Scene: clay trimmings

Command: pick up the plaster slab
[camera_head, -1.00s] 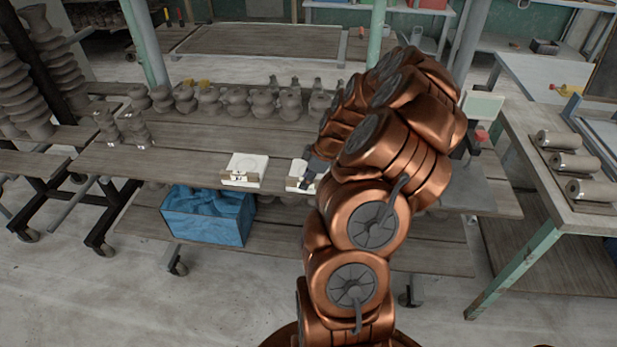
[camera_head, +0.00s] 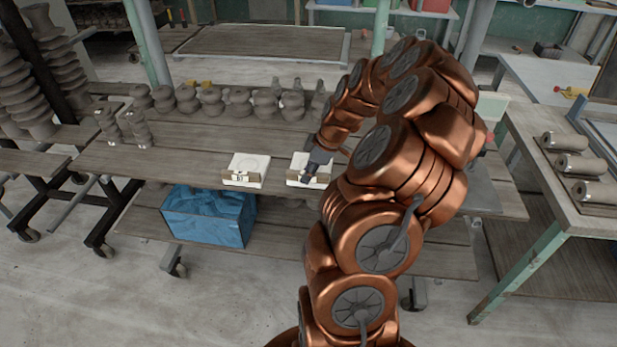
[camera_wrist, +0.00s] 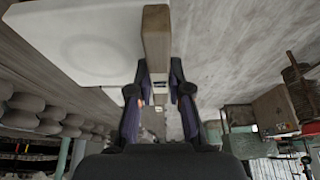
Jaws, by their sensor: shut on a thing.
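The plaster slab (camera_head: 300,163) is a flat white block with a brown piece at its front edge. It lies at the front edge of the wooden bench top. My gripper (camera_head: 308,179) reaches it from above right and hides part of it. In the wrist view, the slab (camera_wrist: 80,45) fills the upper left, with a shallow round mark on its face. There my gripper (camera_wrist: 160,82) has one finger on each side of the brown front piece (camera_wrist: 155,35) and is shut on it. I cannot see clear space under the slab.
A similar white slab (camera_head: 248,163) lies just left on the bench top (camera_head: 190,150). Several grey clay pots (camera_head: 236,103) stand in a row behind. A side table (camera_head: 545,160) with grey rolls stands right.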

